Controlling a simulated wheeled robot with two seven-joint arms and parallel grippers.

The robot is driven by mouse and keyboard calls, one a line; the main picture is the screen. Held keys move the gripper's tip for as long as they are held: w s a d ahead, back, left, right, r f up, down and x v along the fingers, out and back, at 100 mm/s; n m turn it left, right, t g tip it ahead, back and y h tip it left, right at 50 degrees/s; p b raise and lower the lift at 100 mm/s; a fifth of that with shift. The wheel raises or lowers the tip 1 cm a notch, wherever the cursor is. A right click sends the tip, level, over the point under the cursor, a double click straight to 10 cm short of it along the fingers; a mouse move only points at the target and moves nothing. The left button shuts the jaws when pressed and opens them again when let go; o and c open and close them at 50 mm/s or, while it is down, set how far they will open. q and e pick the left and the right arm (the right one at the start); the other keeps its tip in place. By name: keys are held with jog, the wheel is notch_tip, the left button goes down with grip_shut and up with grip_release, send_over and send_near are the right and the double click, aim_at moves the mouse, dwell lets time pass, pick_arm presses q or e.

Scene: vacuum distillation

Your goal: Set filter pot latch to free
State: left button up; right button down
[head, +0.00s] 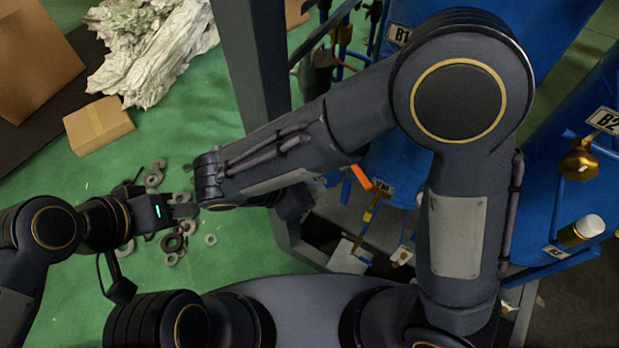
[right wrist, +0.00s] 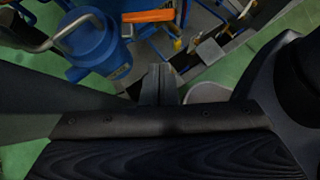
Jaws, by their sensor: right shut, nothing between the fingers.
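A blue pot-shaped vessel (right wrist: 92,42) with a curved grey metal handle stands at the upper left of the right wrist view; it may be the filter pot. An orange lever (right wrist: 148,16) lies to its right; I cannot tell whether it is the latch. In the head view an orange piece (head: 360,174) shows beside my right forearm. My right gripper (right wrist: 160,84) is shut and empty, apart from the vessel and lever; in the head view my arm hides its fingers. My left gripper (head: 184,210) is over the green floor at the left, away from the equipment; its opening is unclear.
Large blue tanks labelled B1 (head: 398,35) and B2 (head: 604,121) stand at the right, with pipes and a brass valve (head: 579,165). A grey post (head: 254,60) rises left of them. Several grey rings, cardboard boxes (head: 99,125) and crumpled sheeting (head: 155,50) lie at the left.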

aim_at(360, 181)
jog(key=w+d+f, duration=0.3)
jog(key=d+f, duration=0.1)
jog(key=d, duration=0.3)
jog(key=shift+w+d, duration=0.2)
jog(key=shift+d+f, duration=0.1)
jog(key=shift+w+d, duration=0.15)
jog(key=shift+d, duration=0.5)
jog(key=shift+a, duration=0.15)
